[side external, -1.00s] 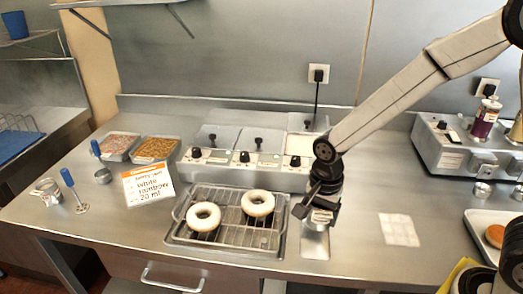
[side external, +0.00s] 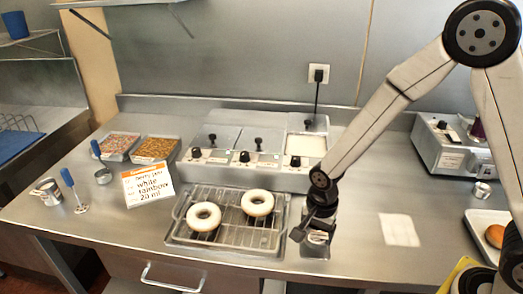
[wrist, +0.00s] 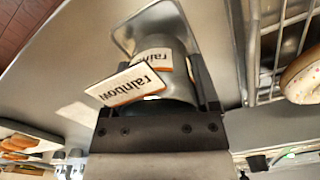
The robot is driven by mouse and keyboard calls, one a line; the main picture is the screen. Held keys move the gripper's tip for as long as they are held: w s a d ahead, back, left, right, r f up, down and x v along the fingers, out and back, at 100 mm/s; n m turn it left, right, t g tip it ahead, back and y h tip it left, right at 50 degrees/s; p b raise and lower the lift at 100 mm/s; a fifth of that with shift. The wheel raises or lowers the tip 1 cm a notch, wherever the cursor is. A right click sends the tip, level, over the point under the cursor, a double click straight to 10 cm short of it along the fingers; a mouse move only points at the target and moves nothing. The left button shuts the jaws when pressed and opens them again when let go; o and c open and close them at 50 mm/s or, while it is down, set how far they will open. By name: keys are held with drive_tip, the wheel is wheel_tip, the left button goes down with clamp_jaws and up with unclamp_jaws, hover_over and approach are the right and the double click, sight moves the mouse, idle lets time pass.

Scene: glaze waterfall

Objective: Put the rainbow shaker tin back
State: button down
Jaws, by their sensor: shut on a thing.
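The rainbow shaker tin (side external: 318,237) is a small metal tin with a white "rainbow" label. It also shows in the wrist view (wrist: 182,42), between the fingers. My gripper (side external: 317,228) is shut on it and holds it upright, low over a small steel tray (side external: 312,252) right of the wire rack. The tray's rim also shows in the wrist view (wrist: 122,38). A second "rainbow" tag (wrist: 126,86) appears in front of the tin. The tin's base is partly hidden, so I cannot tell whether it touches the tray.
Two white-glazed donuts (side external: 204,216) sit on the wire rack (side external: 232,232) to the left. An order card (side external: 148,186) reads white, rainbow, 20 ml. Glaze units (side external: 245,160) stand behind. A white square (side external: 399,230) lies on bare counter to the right.

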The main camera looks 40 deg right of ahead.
drive_tip(key=shift+f, duration=0.6)
drive_tip(key=shift+f, duration=0.1)
unclamp_jaws()
wheel_tip(320, 180, up, 12)
idle(0.9)
idle(0.5)
